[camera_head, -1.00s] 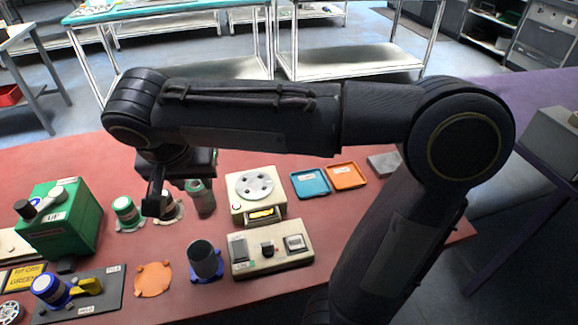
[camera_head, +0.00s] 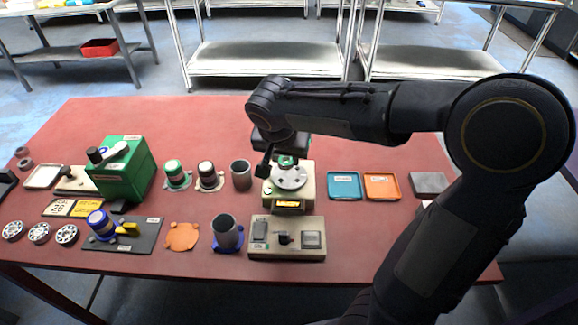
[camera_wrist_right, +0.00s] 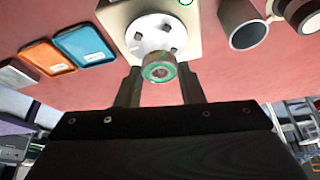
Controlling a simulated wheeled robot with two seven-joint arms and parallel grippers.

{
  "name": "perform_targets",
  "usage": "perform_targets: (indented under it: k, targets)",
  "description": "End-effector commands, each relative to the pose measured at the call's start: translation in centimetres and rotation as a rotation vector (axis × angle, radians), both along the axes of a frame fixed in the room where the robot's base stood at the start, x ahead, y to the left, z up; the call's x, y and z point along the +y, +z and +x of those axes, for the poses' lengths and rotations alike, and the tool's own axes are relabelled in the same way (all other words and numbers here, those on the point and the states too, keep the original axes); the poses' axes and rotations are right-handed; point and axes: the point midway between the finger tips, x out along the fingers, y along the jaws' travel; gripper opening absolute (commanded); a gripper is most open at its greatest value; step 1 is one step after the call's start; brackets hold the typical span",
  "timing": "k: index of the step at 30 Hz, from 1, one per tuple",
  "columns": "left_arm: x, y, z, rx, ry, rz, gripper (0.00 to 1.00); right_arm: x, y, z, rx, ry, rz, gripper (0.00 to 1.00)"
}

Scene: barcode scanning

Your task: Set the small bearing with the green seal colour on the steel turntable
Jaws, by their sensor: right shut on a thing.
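The small bearing with the green seal (camera_wrist_right: 158,72) is between the fingers of my right gripper (camera_wrist_right: 159,86), which is shut on it. In the head view, the right gripper (camera_head: 277,163) is over the back part of the steel turntable (camera_head: 290,178), and a bit of the green bearing (camera_head: 286,161) shows. The turntable is a round disc with dark pads on a cream machine. In the right wrist view, the bearing overlaps the edge of the turntable (camera_wrist_right: 150,28). I cannot tell whether it touches the disc. My left gripper is not in view.
A cream control box (camera_head: 287,238) stands in front of the turntable machine. A grey cup (camera_head: 241,175) is on its left. Teal (camera_head: 345,186) and orange (camera_head: 382,187) trays lie on its right. A green box (camera_head: 122,170) and several bearings stand farther left on the red table.

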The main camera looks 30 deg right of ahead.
Motion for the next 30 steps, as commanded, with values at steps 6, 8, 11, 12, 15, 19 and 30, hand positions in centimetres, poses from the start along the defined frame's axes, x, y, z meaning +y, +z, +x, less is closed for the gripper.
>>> perform_targets:
  k: [6, 8, 11, 12, 15, 19, 30]
  targets:
    - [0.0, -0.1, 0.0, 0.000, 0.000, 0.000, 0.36, -1.1, -1.5, 0.7, 0.000, -0.001, 0.000, 0.08]
    - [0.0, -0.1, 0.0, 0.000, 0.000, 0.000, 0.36, -1.5, -2.2, 1.0, 0.001, -0.002, -0.001, 0.08]
    - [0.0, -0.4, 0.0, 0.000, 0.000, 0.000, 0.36, -1.6, -3.9, 1.1, 0.003, 0.000, -0.002, 0.08]
    - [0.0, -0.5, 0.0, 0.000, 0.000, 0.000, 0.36, -1.6, -4.4, 1.0, 0.002, 0.000, -0.001, 0.08]
    - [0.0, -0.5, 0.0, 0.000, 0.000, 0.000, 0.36, -1.5, -5.2, 1.1, -0.001, 0.000, -0.001, 0.08]
    - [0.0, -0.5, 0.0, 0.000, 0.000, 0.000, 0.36, -1.5, -5.2, 1.1, -0.002, -0.001, 0.000, 0.08]
    - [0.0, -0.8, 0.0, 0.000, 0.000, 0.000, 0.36, -1.5, -5.5, 1.1, -0.002, -0.001, 0.000, 0.47]
